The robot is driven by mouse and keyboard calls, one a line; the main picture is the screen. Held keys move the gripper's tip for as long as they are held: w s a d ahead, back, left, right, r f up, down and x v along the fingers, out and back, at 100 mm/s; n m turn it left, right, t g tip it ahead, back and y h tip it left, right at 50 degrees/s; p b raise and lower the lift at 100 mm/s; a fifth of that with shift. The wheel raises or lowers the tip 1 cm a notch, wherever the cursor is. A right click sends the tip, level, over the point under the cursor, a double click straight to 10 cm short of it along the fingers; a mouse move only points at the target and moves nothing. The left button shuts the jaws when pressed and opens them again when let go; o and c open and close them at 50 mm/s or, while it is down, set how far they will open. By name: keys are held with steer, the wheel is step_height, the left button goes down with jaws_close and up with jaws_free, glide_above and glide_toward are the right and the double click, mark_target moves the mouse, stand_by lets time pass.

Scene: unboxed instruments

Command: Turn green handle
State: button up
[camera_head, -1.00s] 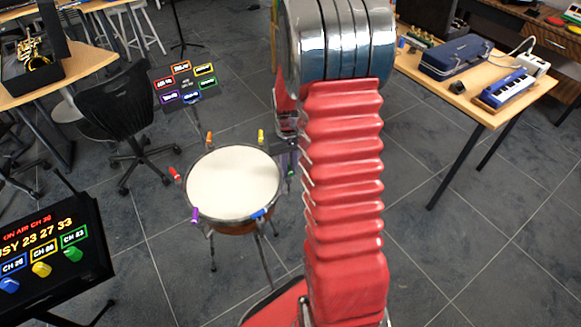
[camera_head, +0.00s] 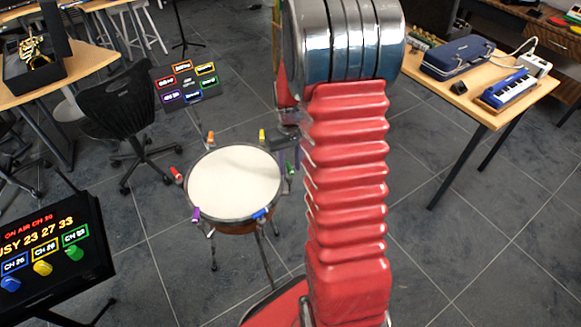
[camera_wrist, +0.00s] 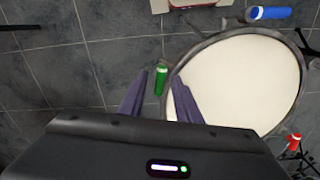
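The drum (camera_head: 233,183) stands on the floor with a white head and coloured handles around its rim. The green handle (camera_head: 291,168) is at the drum's right side in the head view, close beside my red arm. In the wrist view the green handle (camera_wrist: 161,80) stands just beyond the fingertips, in line with the gap between them. My gripper (camera_wrist: 158,82) is open and empty, its two purple-grey fingers apart. In the head view my gripper (camera_head: 284,142) is partly hidden by my arm, just above the green handle.
Other drum handles are blue (camera_head: 260,214), purple (camera_head: 196,214), red (camera_head: 176,173), orange (camera_head: 211,137) and yellow (camera_head: 262,135). A lit sign (camera_head: 50,250) stands at left, a label panel (camera_head: 186,84) behind the drum, and a table (camera_head: 470,100) with instruments at right.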

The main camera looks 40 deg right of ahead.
mark_target(290, 167)
step_height(290, 167, up, 12)
stand_by(0.5)
steer(key=shift+c, duration=0.7)
steer(key=s+a+r+n+t, duration=0.25)
steer(key=s+a+r, duration=0.35)
steer(key=a+r, duration=0.55)
steer(key=s+a+t, duration=0.3)
steer(key=s+a, duration=0.7)
steer(key=shift+s+a+r+n, duration=0.3)
steer(key=shift+a+r+n, duration=0.05)
steer(key=shift+r, duration=0.1)
